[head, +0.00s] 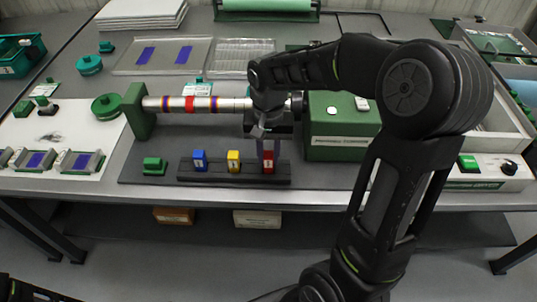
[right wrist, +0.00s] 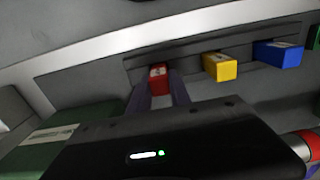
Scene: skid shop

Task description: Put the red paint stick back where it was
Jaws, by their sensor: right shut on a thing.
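The red paint stick (head: 268,166) is upright at the right end of the dark rack (head: 220,178), in line with the yellow stick (head: 234,160) and the blue stick (head: 199,160). My right gripper (head: 268,149) points down over the rack, shut on the red stick. In the right wrist view the red stick's end (right wrist: 158,77) shows between the two fingers (right wrist: 159,97), and the yellow (right wrist: 220,67) and blue (right wrist: 277,54) sticks stand clear of them. The red stick's lower end is hidden, so I cannot tell how deep it sits. My left gripper is not in view.
A roller with coloured bands (head: 205,104) lies behind the rack, held at a green block (head: 139,110). A green box (head: 340,140) stands close to the right of the gripper. A small green piece (head: 153,165) is left of the rack. The mat's front strip is clear.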

